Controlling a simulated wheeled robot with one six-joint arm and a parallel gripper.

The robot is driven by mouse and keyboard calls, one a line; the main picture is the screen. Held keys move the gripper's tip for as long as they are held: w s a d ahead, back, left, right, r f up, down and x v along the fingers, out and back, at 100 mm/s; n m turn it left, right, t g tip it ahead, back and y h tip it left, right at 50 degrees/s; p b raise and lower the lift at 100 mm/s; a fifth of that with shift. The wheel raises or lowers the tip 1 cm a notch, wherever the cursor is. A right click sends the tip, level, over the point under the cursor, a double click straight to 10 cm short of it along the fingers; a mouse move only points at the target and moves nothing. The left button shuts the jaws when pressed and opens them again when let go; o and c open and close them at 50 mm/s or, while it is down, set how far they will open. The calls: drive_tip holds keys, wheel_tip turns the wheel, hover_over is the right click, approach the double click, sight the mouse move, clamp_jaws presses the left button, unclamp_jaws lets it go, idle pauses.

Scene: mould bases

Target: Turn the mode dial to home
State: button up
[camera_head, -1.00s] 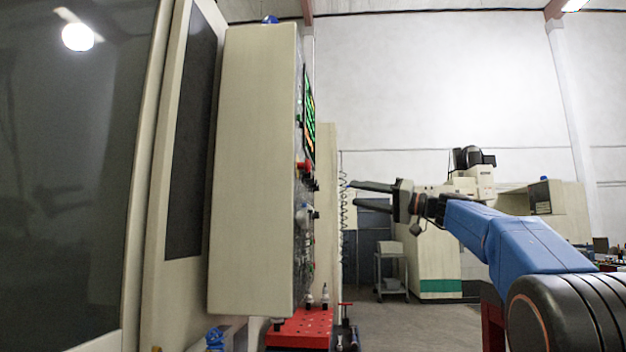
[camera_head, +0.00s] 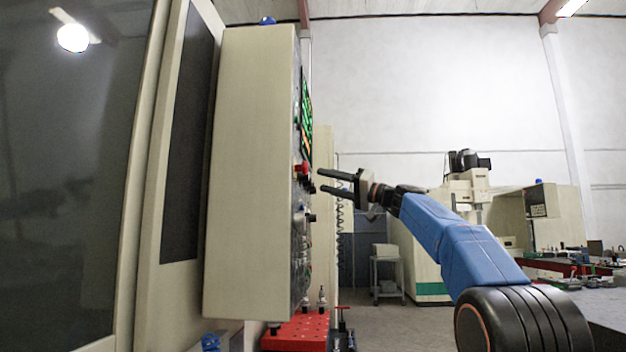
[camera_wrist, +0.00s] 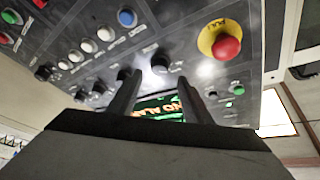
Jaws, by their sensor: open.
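The machine's control cabinet (camera_head: 250,170) stands left of centre in the head view, its panel face seen nearly edge-on. My gripper (camera_head: 321,181) is open and empty, its two fingers pointing left at the panel, close to it. In the wrist view the panel carries several black knobs. One knob (camera_wrist: 160,62) shows between and just beyond the fingertips of my gripper (camera_wrist: 156,76). Another knob (camera_wrist: 124,73) is close to the left fingertip. I cannot read the labels, so I cannot tell which knob is the mode dial or where it points. Contact is not visible.
A red emergency button (camera_wrist: 227,47) on a yellow ring is right of the fingers. A row of white, blue and red buttons (camera_wrist: 88,45) lies to the left. A lit green screen (camera_wrist: 160,107) shows between the fingers. A red perforated block (camera_head: 296,331) stands below the cabinet.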

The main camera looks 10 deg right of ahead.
drive_tip(key=shift+x, duration=2.8)
drive_tip(key=c, duration=1)
